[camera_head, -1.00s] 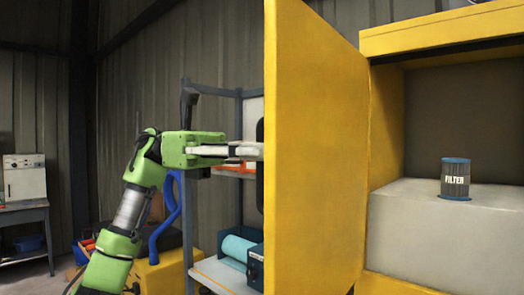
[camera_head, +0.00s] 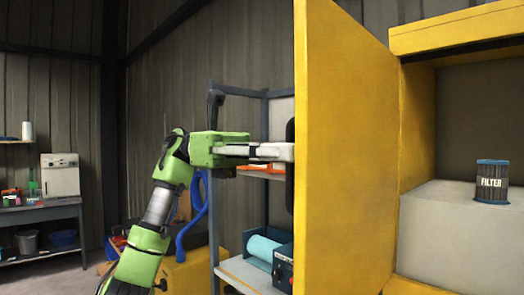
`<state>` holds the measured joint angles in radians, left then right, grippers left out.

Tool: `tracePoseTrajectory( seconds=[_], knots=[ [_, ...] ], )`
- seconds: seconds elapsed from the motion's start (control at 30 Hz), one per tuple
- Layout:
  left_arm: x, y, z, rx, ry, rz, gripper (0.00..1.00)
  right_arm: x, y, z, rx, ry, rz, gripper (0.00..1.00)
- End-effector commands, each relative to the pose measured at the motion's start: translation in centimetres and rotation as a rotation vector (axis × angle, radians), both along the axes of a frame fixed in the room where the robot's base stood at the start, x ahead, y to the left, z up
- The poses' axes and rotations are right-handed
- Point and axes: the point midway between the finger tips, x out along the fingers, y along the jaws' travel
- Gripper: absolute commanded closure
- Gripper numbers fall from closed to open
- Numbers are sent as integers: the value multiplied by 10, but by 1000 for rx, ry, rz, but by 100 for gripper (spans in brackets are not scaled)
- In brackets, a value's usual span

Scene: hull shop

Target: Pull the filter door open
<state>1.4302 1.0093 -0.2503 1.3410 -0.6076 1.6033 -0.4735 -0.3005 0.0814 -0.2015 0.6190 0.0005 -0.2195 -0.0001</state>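The yellow filter door (camera_head: 345,150) stands wide open on the left side of the yellow cabinet (camera_head: 455,28), swung out towards me. Its black handle (camera_head: 289,185) shows as a dark strip along the door's left edge, on the outer face. My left gripper (camera_head: 286,152) comes in from the left, level, with its pale fingers across the handle; it looks shut on it. The door's edge hides the very fingertips. Inside the open cabinet, a dark filter (camera_head: 491,183) with blue rims and a "FILTER" label stands upright on a grey block (camera_head: 450,235). My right gripper is not in view.
A grey shelf rack (camera_head: 232,270) with a light-blue roll (camera_head: 263,247) stands behind the door and my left arm. A blue hose (camera_head: 190,222) hangs behind the arm. A workbench (camera_head: 40,213) stands at the far left, with free floor before it.

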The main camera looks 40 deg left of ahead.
Motion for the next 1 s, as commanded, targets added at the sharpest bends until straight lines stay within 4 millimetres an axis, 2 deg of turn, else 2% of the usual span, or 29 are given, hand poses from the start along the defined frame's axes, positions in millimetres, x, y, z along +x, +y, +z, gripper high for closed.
tracePoseTrajectory(
  seconds=[0.3,0.5,0.7,1.0],
  knots=[
    [-5,62,2,-4,-1,2,75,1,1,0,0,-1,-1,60],
    [-7,91,2,-3,-1,2,75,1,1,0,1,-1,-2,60],
    [-8,105,1,-1,-1,1,75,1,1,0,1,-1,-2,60],
    [-8,109,0,1,0,0,75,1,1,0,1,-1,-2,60]
  ],
)
